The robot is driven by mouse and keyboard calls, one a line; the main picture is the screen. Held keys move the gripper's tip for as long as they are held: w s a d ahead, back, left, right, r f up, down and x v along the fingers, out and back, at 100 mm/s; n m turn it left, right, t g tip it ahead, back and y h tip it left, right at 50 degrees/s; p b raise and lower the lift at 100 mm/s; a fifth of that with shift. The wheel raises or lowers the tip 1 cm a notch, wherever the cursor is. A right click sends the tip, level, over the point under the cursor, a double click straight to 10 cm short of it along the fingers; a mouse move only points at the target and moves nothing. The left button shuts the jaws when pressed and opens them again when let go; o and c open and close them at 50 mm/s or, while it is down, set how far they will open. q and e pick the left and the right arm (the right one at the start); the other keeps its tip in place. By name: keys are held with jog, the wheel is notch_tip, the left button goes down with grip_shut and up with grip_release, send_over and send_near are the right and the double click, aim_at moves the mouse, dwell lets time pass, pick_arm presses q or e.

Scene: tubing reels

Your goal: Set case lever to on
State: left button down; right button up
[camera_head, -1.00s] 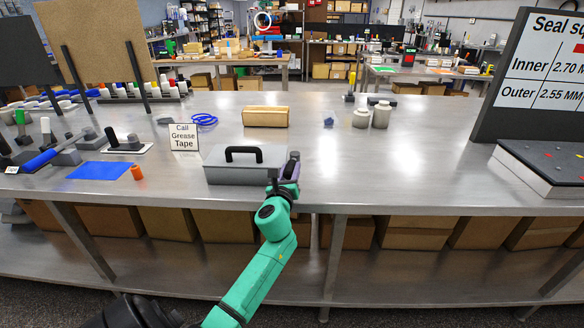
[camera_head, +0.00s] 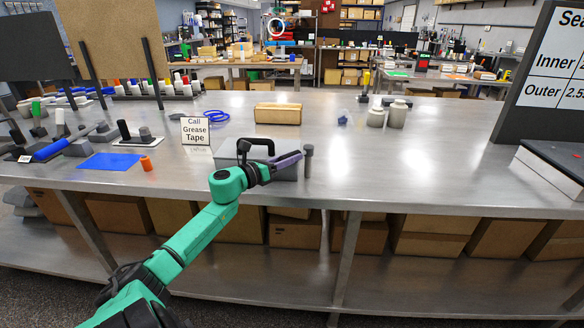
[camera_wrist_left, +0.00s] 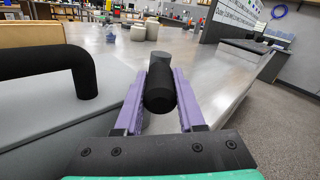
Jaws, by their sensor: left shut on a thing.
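The grey case (camera_head: 228,152) with a black handle (camera_head: 262,142) stands near the table's front edge. The case lid (camera_wrist_left: 40,115) and its black handle (camera_wrist_left: 50,62) fill the left of the left wrist view. The case lever (camera_head: 308,162) stands roughly upright at the case's right end. My left gripper (camera_head: 298,157) reaches it from the left, across the case front. In the left wrist view its purple fingers are shut on the lever's black round grip (camera_wrist_left: 160,90); a grey piece (camera_wrist_left: 166,49) shows just behind it. The lever's base and on/off marks cannot be made out. My right gripper is not in view.
A "Call Grease Tape" sign (camera_head: 196,131) stands left of the case. Behind are a cardboard box (camera_head: 278,115) and two pale jars (camera_head: 397,115). A blue mat (camera_head: 110,161) lies left. The tabletop right of the lever is clear.

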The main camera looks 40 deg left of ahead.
pick_arm(q)
jog(key=shift+f, duration=0.1)
dwell(0.3)
jog(key=c, duration=0.5)
grip_release()
